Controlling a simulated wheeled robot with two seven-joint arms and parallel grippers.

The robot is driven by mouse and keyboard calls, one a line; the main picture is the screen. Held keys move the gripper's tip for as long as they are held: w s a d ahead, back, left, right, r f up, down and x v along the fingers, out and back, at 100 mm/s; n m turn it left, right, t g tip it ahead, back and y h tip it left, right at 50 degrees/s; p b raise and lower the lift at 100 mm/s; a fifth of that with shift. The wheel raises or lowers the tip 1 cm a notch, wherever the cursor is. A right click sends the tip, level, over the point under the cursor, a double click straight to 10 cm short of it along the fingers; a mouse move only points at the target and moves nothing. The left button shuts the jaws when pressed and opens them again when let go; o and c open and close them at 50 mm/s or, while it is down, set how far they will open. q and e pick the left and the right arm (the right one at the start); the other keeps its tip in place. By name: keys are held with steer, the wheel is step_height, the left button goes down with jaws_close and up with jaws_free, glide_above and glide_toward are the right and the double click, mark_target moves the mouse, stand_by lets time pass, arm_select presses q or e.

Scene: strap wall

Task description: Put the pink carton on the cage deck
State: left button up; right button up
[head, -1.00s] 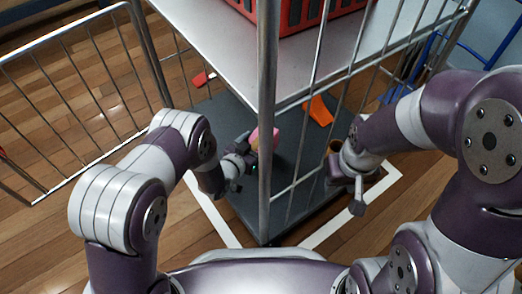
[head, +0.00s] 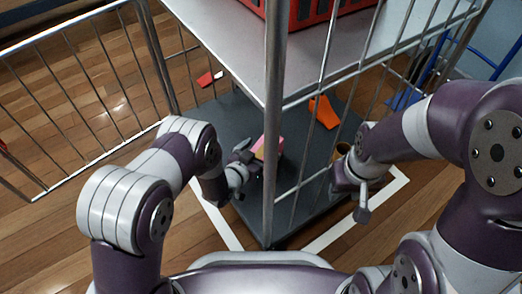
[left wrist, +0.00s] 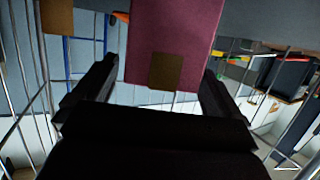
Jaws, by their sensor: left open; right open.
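The pink carton (head: 270,147) stands on the dark grey cage deck (head: 228,112), just behind the front corner post, which hides part of it. My left gripper (head: 246,160) is open beside the carton, at the left of the post. In the left wrist view the pink carton (left wrist: 178,35), with a brown patch at its end, lies ahead between the open fingers (left wrist: 155,80); I cannot tell whether they touch it. My right gripper (head: 350,180) is open and empty by the right mesh side; its fingertips are partly hidden.
A metal shelf (head: 330,60) with a red crate (head: 310,12) overhangs the deck. The corner post (head: 272,130) and mesh bars stand close to both arms. An orange object (head: 322,112) and a brown item (head: 347,150) are beyond the mesh; a red object (head: 209,78) lies behind.

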arm_select(q)
steer(key=p+v, duration=0.6)
steer(key=v, duration=0.6)
steer(key=w+a+r+n+g+y, duration=0.2)
steer(key=w+a+r+g+y, duration=0.1)
steer(key=w+a+r+y, duration=0.3)
steer(key=s+a+r+n+g, duration=0.1)
steer(key=s+a+r+g, duration=0.2)
steer(key=r, duration=0.3)
steer(key=s+a+r+n+g+y, duration=0.2)
steer(key=s+r, duration=0.6)
steer(key=s, duration=0.7)
steer(key=a+n+g, duration=0.1)
steer(key=g, duration=0.1)
steer(key=shift+s+g, duration=0.15)
steer(key=shift+g, duration=0.25)
